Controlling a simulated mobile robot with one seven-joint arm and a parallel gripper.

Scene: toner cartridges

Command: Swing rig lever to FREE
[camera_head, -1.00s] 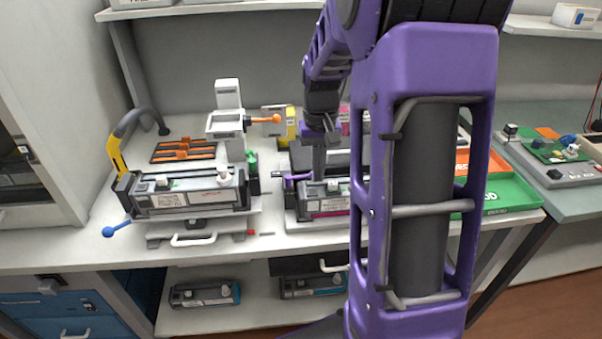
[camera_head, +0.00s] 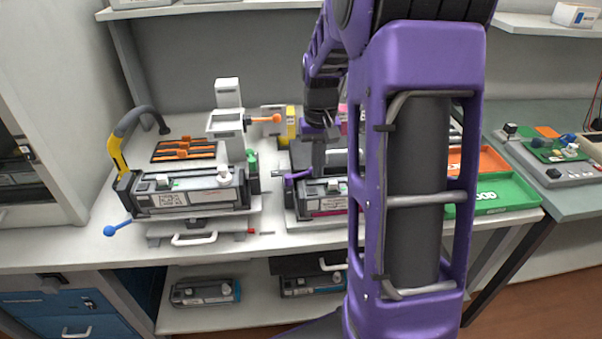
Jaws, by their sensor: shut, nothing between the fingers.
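A rig on the bench (camera_head: 275,215) holds a toner cartridge (camera_head: 335,188) with a magenta stripe, partly hidden behind my arm. A small purple lever (camera_head: 296,178) stands at the left end of this rig. No FREE mark is legible.
A yellow-and-grey curved handle (camera_head: 118,155) rises at the left rig. Behind are a white stand (camera_head: 229,122) with an orange-knobbed rod (camera_head: 265,119) and a dark tray (camera_head: 184,150) with orange parts. A green tray (camera_head: 500,194) lies right of my arm. Cartridges (camera_head: 205,292) sit on the lower shelf.

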